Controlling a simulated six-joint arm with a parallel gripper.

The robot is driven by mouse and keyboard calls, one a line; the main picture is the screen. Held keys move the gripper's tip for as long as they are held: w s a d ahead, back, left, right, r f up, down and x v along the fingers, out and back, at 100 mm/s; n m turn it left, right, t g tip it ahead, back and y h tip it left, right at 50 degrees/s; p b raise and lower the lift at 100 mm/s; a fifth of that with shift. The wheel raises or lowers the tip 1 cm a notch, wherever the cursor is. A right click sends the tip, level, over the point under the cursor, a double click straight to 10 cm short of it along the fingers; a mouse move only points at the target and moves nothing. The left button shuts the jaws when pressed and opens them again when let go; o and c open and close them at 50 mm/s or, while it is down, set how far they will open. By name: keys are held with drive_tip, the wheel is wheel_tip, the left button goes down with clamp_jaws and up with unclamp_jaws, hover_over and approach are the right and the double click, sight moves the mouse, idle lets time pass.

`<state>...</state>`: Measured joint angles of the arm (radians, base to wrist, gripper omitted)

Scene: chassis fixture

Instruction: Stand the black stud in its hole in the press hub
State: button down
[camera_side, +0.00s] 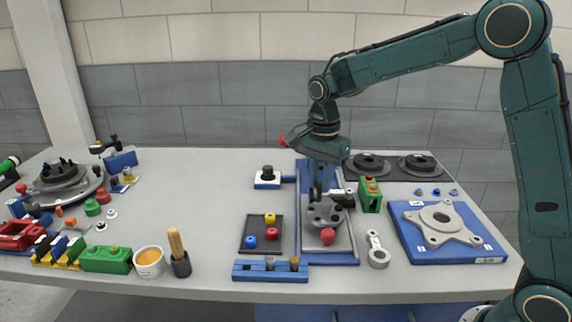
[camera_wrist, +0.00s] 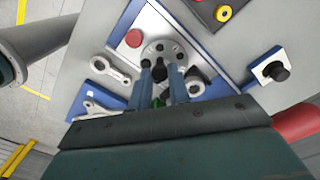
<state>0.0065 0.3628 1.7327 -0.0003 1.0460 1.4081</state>
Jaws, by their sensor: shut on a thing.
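The press hub (camera_side: 322,217) is a grey round flange with several dark holes, on a blue-edged grey fixture. It also shows in the wrist view (camera_wrist: 172,45). My gripper (camera_side: 318,196) points down just over the back of the hub. In the wrist view my gripper's two fingers (camera_wrist: 162,72) are closed around the black stud (camera_wrist: 161,71). The stud looks upright and its lower end is toward the hub's near edge. I cannot tell whether its tip is in a hole. The stud is hidden by the fingers in the side view.
A red knob (camera_side: 328,236) sits in front of the hub; a black part (camera_side: 345,201) lies close at its right. A green block (camera_side: 370,195) and a grey link (camera_side: 377,250) stand to the right. A tray (camera_side: 246,240) of coloured knobs is left.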

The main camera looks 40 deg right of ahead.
sight(319, 201)
drive_tip(key=shift+f, duration=1.7)
drive_tip(key=shift+f, duration=0.3)
drive_tip(key=shift+f, duration=0.9)
drive_tip(key=shift+f, duration=0.15)
drive_tip(key=shift+f, duration=0.5)
drive_tip(key=shift+f, duration=0.4)
drive_tip(key=c, duration=1.6)
unclamp_jaws()
drive_tip(key=shift+c, duration=0.2)
drive_tip(key=shift+r, duration=0.1)
